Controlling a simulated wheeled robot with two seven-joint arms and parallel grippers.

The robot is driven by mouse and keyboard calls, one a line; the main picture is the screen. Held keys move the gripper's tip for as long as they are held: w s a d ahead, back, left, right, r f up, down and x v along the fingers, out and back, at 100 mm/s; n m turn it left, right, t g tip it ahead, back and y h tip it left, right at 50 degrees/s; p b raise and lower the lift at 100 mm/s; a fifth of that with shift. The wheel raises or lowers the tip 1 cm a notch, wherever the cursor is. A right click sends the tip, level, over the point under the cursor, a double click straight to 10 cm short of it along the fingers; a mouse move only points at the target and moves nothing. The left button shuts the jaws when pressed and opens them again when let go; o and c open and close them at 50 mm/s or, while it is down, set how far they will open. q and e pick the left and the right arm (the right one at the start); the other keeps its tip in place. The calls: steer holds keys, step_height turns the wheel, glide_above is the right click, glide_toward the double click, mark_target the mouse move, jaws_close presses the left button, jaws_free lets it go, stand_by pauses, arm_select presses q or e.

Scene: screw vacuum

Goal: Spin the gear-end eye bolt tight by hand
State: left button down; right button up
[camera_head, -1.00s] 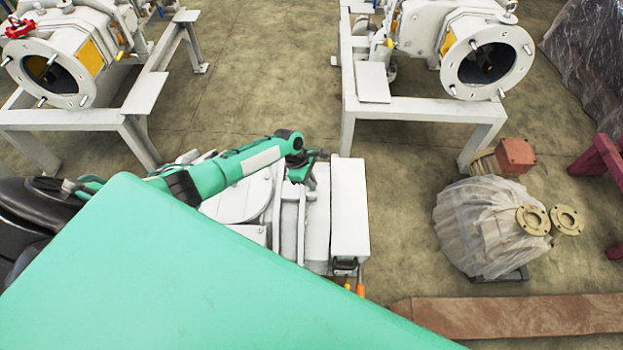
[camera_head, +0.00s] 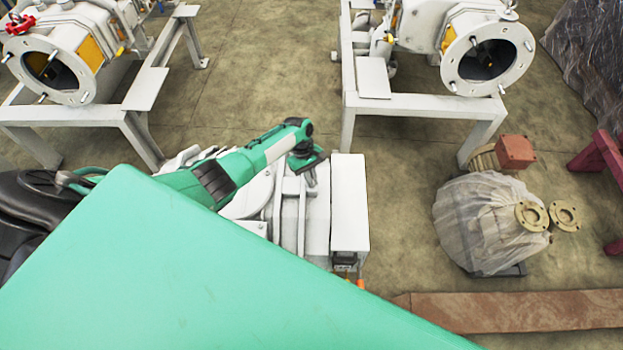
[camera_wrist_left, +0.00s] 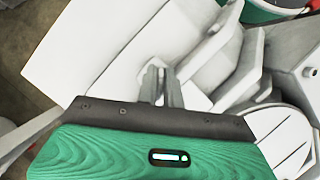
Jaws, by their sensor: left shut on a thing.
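The white screw vacuum pump (camera_head: 318,225) stands in the middle of the head view, partly covered by my arm and body. My left gripper (camera_head: 306,174) is over its top, beside the white end box. In the left wrist view the two grey fingers (camera_wrist_left: 161,86) are close together, pointing down at the pump's pale housing. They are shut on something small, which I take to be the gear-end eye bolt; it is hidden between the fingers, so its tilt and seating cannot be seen. My right gripper is in neither view.
Two more pumps on white frames (camera_head: 425,105) stand behind. A plastic-wrapped machine (camera_head: 485,225) with tan flanges is at the right, near a brown plank (camera_head: 520,310). A red stand (camera_head: 600,160) is at the right edge. The floor between is clear.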

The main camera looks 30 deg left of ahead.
arm_select(q)
steer(key=shift+m+g, duration=0.3)
steer(key=shift+m, duration=0.7)
steer(key=m+y, duration=0.1)
steer(key=m, duration=0.1)
steer(key=shift+m+g+b, duration=0.3)
steer(key=shift+g+b, duration=0.1)
steer(key=m+y, duration=0.1)
steer(key=m, duration=0.3)
steer(key=shift+a+m+g+y, duration=0.1)
steer(key=shift+m+g+y, duration=0.2)
steer(key=shift+g+y, duration=0.1)
steer(key=m+y, duration=0.1)
steer(key=m, duration=0.1)
steer(key=shift+r+m, duration=0.1)
steer(key=shift+m, duration=0.2)
steer(key=shift+a+m, duration=0.1)
steer(key=shift+m, duration=0.3)
steer(key=shift+y, duration=0.3)
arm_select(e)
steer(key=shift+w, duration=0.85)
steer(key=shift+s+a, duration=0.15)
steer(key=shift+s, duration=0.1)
